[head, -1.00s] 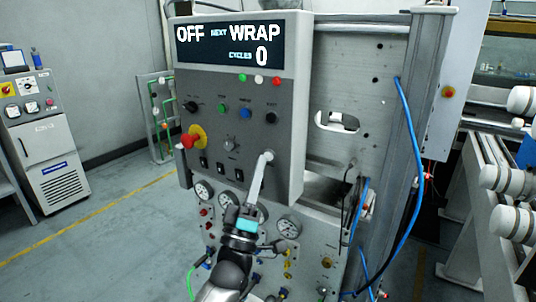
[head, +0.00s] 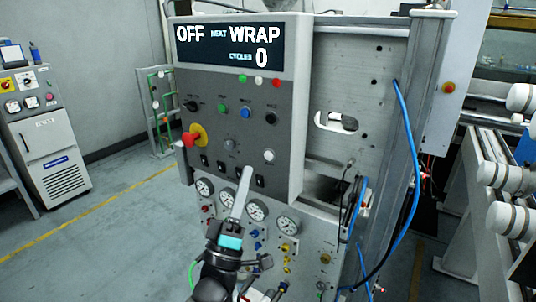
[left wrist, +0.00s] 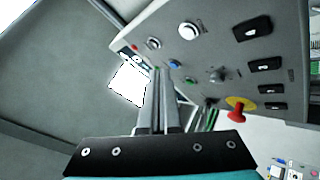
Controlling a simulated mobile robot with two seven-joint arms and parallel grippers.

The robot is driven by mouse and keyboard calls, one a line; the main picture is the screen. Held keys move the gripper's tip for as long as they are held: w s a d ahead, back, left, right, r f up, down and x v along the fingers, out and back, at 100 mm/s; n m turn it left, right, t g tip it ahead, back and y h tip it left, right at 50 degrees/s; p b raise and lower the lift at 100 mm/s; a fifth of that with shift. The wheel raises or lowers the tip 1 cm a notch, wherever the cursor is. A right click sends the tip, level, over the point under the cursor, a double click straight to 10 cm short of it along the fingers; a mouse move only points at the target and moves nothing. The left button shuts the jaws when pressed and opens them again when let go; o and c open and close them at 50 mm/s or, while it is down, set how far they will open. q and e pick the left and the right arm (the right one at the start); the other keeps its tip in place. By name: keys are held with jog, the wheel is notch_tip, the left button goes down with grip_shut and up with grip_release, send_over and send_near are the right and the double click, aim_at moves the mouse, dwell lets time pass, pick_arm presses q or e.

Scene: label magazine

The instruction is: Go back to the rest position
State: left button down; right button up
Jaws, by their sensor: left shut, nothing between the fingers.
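My left gripper (head: 246,172) points up in front of the lower part of the grey control panel (head: 225,110). Its fingers are closed together with nothing between them. A white round button (head: 269,156) shows on the panel just right of and above the fingertips, apart from them in the picture. In the left wrist view the closed fingers (left wrist: 160,78) stick out with the tilted panel (left wrist: 215,50) to the right. My right gripper is in neither view now.
The display (head: 228,46) reads OFF, NEXT WRAP, CYCLES 0. A red emergency knob (head: 190,139) sticks out at the panel's left. Several gauges (head: 257,210) and a blue hose (head: 410,150) are close by. Open floor (head: 110,230) lies to the left.

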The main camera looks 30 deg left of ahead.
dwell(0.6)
pick_arm(q)
notch_tip(320, 180, down, 25)
jog(key=w+d+m+g+h+b, duration=0.1)
jog(key=w+d+m+g+h, duration=0.15)
jog(key=m+g, duration=0.4)
jog(key=s+d+f+m+g, duration=0.1)
jog(key=s+d+f+g, duration=0.15)
jog(key=f, duration=0.65)
jog(key=s+d+f+m+g, duration=0.1)
jog(key=s+f+g, duration=0.3)
jog(key=f, duration=0.4)
jog(key=s+d+f+m+g+h+b, duration=0.15)
jog(key=s+f+m+g, duration=0.35)
jog(key=s+f, duration=0.9)
jog(key=s+f+m+g, duration=0.1)
jog(key=s+f+g, duration=0.3)
jog(key=s, duration=0.6)
jog(key=s+f+m+g, duration=0.1)
jog(key=s+f+g, duration=0.2)
jog(key=s, duration=0.8)
notch_tip(320, 180, down, 2)
jog(key=shift+d+f+m+g+y, duration=0.1)
jog(key=shift+d+m+g+y, duration=0.25)
jog(key=shift+d+g+y, duration=0.05)
